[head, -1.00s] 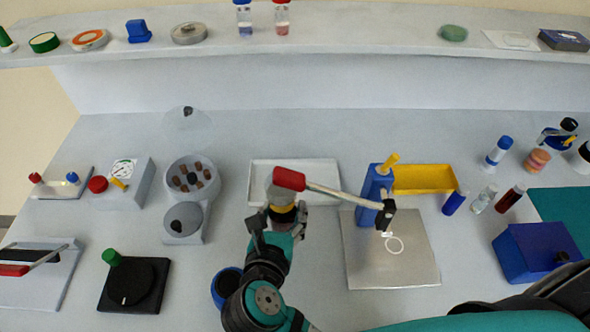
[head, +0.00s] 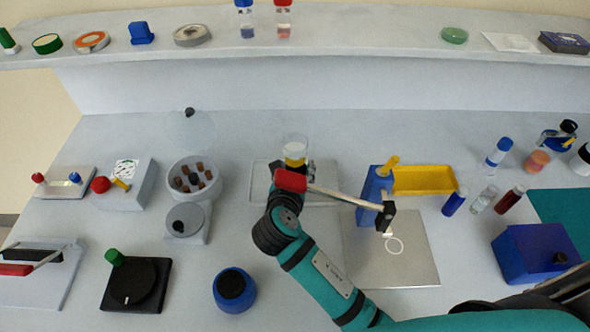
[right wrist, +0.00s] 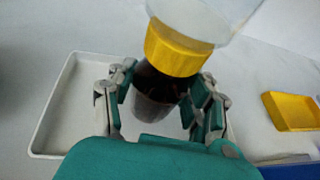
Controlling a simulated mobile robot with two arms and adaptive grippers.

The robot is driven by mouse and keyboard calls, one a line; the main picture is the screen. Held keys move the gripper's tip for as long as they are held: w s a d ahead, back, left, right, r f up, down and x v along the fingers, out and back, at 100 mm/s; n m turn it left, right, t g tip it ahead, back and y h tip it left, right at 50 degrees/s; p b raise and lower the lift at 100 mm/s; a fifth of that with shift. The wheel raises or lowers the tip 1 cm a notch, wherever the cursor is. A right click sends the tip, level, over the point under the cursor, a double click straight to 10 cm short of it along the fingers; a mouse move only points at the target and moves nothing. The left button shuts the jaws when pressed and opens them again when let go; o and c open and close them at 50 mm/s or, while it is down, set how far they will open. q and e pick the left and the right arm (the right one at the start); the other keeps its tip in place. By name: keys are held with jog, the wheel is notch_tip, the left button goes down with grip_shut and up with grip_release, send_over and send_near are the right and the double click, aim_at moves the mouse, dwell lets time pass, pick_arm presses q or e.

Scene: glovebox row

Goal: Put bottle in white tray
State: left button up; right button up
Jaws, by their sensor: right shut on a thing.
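The bottle (right wrist: 158,90) is dark brown with a yellow collar and a translucent top. My right gripper (right wrist: 163,95) is shut on it, with a finger on each side of the body below the collar. In the head view the bottle's clear top and yellow band (head: 295,154) show above the gripper (head: 291,172), and its lower body is hidden. The white tray (head: 257,182) is shallow and empty where visible. It also shows in the right wrist view (right wrist: 50,128), behind and below the bottle. Whether the base touches the tray I cannot tell. My left gripper is not in view.
A yellow tray (head: 425,180) lies to the right. A grey round device (head: 193,182) stands left. A dark blue jar (head: 234,290) stands in front.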

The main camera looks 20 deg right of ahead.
jog(key=o, duration=1.2)
jog(key=shift+f, duration=0.1)
jog(key=v, duration=1.2)
